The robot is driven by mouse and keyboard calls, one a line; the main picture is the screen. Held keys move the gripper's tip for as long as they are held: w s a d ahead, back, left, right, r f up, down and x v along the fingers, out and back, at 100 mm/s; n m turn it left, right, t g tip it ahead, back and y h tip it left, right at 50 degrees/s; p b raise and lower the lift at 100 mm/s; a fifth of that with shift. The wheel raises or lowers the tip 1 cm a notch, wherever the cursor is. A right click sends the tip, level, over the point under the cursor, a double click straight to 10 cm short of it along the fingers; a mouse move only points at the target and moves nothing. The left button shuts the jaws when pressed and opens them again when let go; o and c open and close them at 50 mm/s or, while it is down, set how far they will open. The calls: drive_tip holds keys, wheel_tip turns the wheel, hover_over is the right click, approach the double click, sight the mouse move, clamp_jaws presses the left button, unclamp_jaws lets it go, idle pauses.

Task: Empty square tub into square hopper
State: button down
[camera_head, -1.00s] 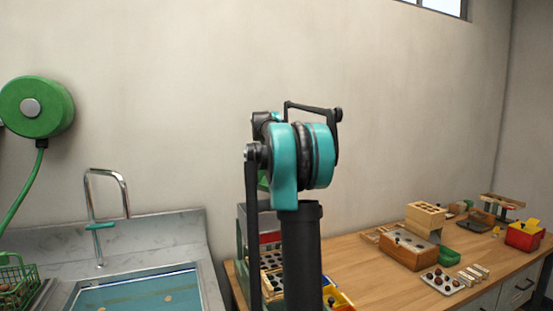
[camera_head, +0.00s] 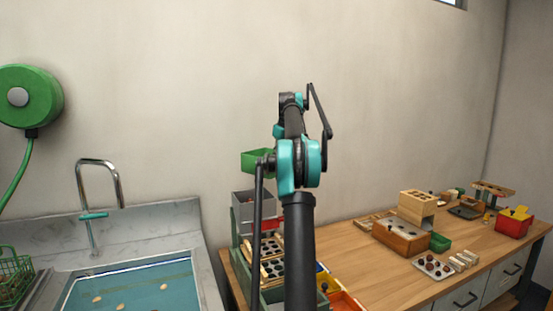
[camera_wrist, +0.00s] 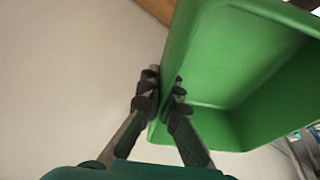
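A green square tub (camera_head: 256,160) is in the air in the head view, above a grey box-shaped hopper (camera_head: 243,212) on top of a stacked sorting unit. My gripper (camera_wrist: 164,92) is shut on the tub's wall, one finger on each side of it. In the wrist view the tub (camera_wrist: 240,55) fills the upper right, and the part of its inside that shows is bare green. Its far corner is out of frame. The hopper's right side is partly behind my arm, and something reddish shows inside it. My gripper's fingers are hidden in the head view.
Below the hopper are hole-pattern trays (camera_head: 270,270). A wooden bench (camera_head: 350,258) runs to the right with a wooden box (camera_head: 401,236), a small green tub (camera_head: 440,243), a chestnut tray (camera_head: 433,267) and a red bin (camera_head: 513,222). A sink (camera_head: 150,285) with a tap is at the left.

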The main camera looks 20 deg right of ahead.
drive_tip(key=s+a+r, duration=0.1)
drive_tip(key=s+r, duration=0.4)
drive_tip(key=r, duration=0.2)
drive_tip(key=shift+s+a, duration=0.35)
drive_tip(key=shift+a, duration=0.05)
